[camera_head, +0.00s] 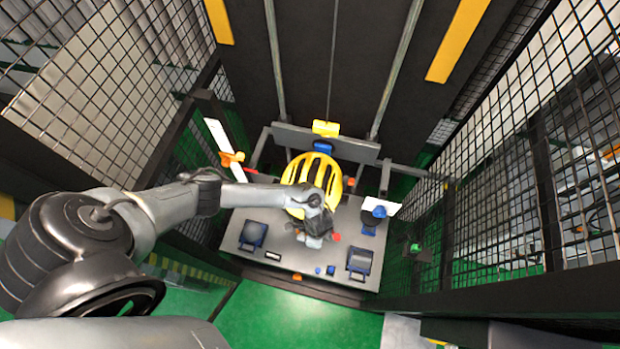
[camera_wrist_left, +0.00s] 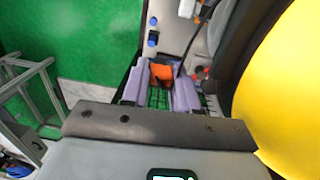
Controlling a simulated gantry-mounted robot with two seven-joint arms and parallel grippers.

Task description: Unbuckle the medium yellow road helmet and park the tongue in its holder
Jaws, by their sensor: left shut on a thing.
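The yellow road helmet (camera_head: 312,172) with dark vents sits at the back middle of the grey table. Part of its smooth yellow shell also fills the right side of the left wrist view (camera_wrist_left: 285,90). My left gripper (camera_head: 318,238) is low at the helmet's near side. In the left wrist view its two grey-purple fingers are shut on an orange buckle tongue (camera_wrist_left: 162,73). A dark strap (camera_wrist_left: 187,50) runs up beside the fingers. The other buckle half and the tongue's holder cannot be made out. My right gripper is not in view.
Dark blue stands (camera_head: 253,235) and (camera_head: 360,263) are at the table's front left and right. Small blue knobs (camera_head: 331,270) lie between them. Another blue piece (camera_head: 373,217) is at the right. Posts and mesh fences (camera_head: 500,190) close both sides.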

